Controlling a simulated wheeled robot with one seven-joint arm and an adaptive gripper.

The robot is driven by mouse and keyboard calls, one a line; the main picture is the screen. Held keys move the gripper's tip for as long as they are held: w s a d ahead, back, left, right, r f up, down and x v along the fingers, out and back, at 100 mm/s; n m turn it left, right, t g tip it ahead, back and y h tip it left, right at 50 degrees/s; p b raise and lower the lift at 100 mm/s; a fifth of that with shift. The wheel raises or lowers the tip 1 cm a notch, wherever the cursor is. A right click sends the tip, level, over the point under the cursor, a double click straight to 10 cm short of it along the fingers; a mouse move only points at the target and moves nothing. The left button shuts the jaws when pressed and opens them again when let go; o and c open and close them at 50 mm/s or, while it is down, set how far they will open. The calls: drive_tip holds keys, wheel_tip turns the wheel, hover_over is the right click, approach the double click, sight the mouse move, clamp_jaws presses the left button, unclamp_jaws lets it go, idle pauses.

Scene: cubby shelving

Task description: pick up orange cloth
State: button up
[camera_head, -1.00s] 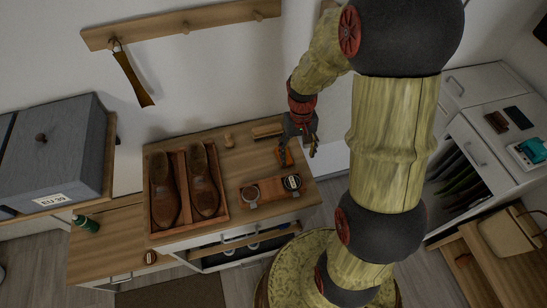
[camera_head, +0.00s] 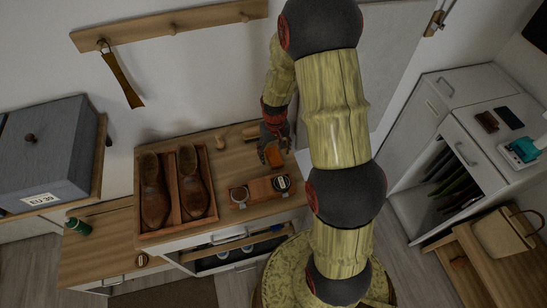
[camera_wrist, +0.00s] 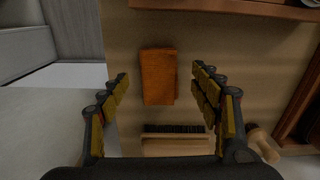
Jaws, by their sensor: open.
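The orange cloth (camera_wrist: 158,76) is a small flat rectangle lying on the wooden cabinet top. It also shows in the head view (camera_head: 274,157), partly covered by my gripper. My gripper (camera_wrist: 160,80) is open and empty, with the cloth between its two fingers in the wrist view and a gap on each side. In the head view my gripper (camera_head: 274,152) is low over the cabinet top, pointing down at the cloth. I cannot tell the exact height of the fingertips above the wood.
A brush (camera_wrist: 176,140) lies close to the cloth, with a wooden peg-like tool (camera_wrist: 262,143) beside it. A tray with brown shoes (camera_head: 178,230) stands at the left. A wooden holder with round tins (camera_head: 261,189) is in front of the cloth. The wall is behind.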

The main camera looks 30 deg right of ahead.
sight(274, 156)
wheel_tip(274, 156, down, 2)
drive_tip(key=shift+f, duration=0.2)
drive_tip(key=shift+c, duration=0.2)
drive_tip(key=c, duration=0.7)
drive_tip(key=shift+c, duration=0.3)
